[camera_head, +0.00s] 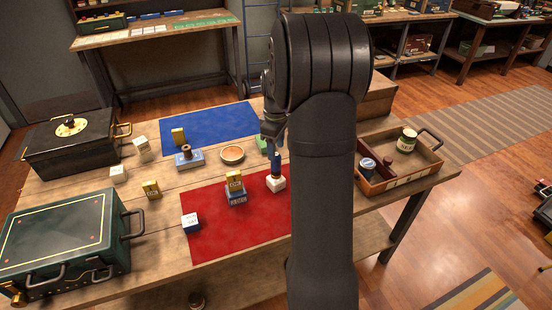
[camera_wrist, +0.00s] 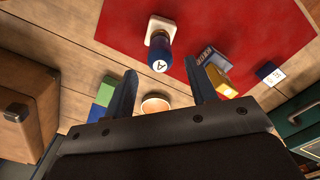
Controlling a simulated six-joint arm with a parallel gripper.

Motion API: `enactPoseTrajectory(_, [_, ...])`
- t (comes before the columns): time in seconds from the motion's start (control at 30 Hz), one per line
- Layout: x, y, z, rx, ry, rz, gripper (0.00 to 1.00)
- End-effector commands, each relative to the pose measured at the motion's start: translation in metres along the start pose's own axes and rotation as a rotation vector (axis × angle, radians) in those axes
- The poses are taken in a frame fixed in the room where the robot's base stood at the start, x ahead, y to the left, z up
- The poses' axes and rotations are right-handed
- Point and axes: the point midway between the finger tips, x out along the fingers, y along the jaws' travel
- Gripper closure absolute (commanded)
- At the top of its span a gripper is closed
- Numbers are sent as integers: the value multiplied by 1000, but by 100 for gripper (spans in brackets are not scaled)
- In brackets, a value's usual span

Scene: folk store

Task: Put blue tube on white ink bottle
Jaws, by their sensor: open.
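The blue tube (camera_head: 276,166) stands upright on the white ink bottle (camera_head: 277,184), near the right part of the red mat. In the wrist view the tube (camera_wrist: 164,46) shows its round end marked "A", with the white bottle (camera_wrist: 157,26) behind it. My gripper (camera_head: 272,132) is above the tube, partly hidden by my arm. In the wrist view my gripper (camera_wrist: 160,68) is open, its two fingers apart with the tube's end showing between their tips. I cannot tell whether either finger touches the tube.
The red mat (camera_head: 215,240) also bears a yellow block on a blue box (camera_head: 236,195) and a blue-white box (camera_head: 190,223). A round dish (camera_head: 232,154) and a blue mat (camera_head: 215,125) lie behind. A wooden tray (camera_head: 425,171) with jars stands at right; a green case (camera_head: 62,240) stands at left.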

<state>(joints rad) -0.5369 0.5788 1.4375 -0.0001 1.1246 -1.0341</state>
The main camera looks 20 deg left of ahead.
Motion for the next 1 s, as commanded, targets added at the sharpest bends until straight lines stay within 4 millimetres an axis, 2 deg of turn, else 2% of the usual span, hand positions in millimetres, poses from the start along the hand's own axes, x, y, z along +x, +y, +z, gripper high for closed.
enactPoseTrajectory(0.1, [-24,0,0,0,2,3,48])
enactPoseTrajectory(0.2, [-38,0,0,0,1,1,48])
enactPoseTrajectory(0.4, [-50,0,0,0,0,0,48])
enactPoseTrajectory(0.77, [-49,0,0,0,-1,-1,48])
enactPoseTrajectory(0.87, [-41,0,0,0,-1,-2,48])
enactPoseTrajectory(1.0, [-21,0,0,0,-2,-4,48])
